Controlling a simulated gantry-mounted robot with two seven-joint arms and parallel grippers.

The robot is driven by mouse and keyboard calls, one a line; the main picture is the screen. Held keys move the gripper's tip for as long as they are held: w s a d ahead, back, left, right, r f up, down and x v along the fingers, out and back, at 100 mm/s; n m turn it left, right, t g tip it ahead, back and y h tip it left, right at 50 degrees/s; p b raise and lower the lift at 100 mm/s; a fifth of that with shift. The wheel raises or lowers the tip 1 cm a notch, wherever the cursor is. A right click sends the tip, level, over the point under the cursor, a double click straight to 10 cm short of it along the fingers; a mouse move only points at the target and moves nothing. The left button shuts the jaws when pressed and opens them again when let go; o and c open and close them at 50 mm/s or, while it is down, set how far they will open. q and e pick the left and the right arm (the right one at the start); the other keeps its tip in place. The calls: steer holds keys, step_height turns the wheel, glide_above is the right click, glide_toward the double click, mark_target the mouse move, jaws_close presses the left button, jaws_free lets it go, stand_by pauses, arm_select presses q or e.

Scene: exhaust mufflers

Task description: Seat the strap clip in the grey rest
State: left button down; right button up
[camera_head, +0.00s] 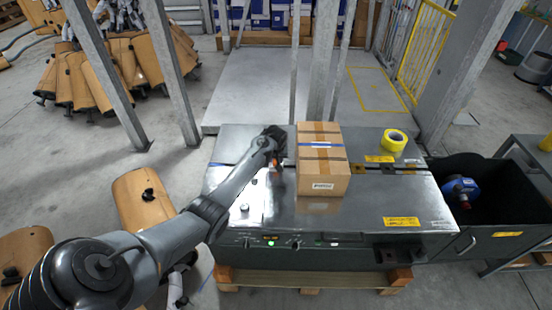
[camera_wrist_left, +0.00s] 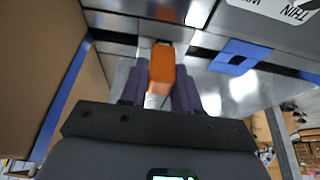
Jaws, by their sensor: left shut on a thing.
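My left gripper (camera_head: 276,160) reaches over the dark steel machine top, just left of the cardboard box. In the left wrist view its purple fingers (camera_wrist_left: 159,92) are shut on an orange piece, which I take as the strap clip (camera_wrist_left: 162,62). The clip stands out beyond the fingertips, over the shiny metal top, and its pale lower part lies between the fingers. In the head view only a small orange patch shows beside the box. I cannot pick out the grey rest with certainty. My right gripper is not in view.
The strapped cardboard box (camera_head: 322,180) stands close right of my left gripper. A yellow tape roll (camera_head: 394,140) sits at the machine's back right. A black bin (camera_head: 500,205) holding a blue tool (camera_head: 461,187) stands to the right. The machine top (camera_head: 380,205) is clear at front right.

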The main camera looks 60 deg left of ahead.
arm_select(q)
steer(key=shift+p, duration=0.8)
stand_by(0.8)
steer(key=shift+f, duration=0.4)
stand_by(0.4)
steer(key=c, duration=0.7)
jaws_free()
steer(key=shift+c, duration=0.2)
steer(key=shift+r, duration=0.1)
steer(key=p+v, duration=0.3)
steer(key=v, duration=0.7)
steer(key=shift+r+p, duration=0.3)
steer(key=shift+p, duration=0.1)
steer(key=shift+s+d, duration=0.1)
steer(key=shift+d, duration=0.05)
